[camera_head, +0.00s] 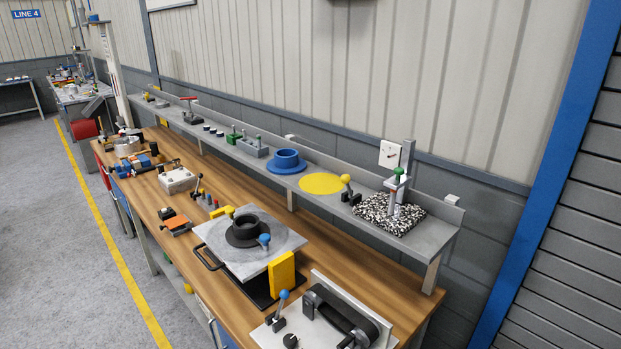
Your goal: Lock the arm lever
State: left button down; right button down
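A grey pallet plate (215,238) lies on the wooden bench and carries a black flanged hub (244,231). A short lever with a blue ball knob (264,240) is at the plate's front right, beside the hub. A yellow-ended part (229,211) is at the hub's far left. Nearer, a lever with a blue ball (283,295) stands roughly upright on a light plate beside a black belt-like loop (340,311). I cannot tell which lever is the arm lever, or whether either is locked. Neither of my grippers is in view.
A yellow block (282,276) stands at the pallet's near corner. The raised grey shelf behind holds a blue flanged ring (287,162), a yellow disc (321,183), a yellow-ball lever (346,180) and a dial gauge stand (402,175). Tools and blocks fill the bench's far left.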

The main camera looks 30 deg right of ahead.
aim_at(344, 179)
jog(key=z, duration=1.35)
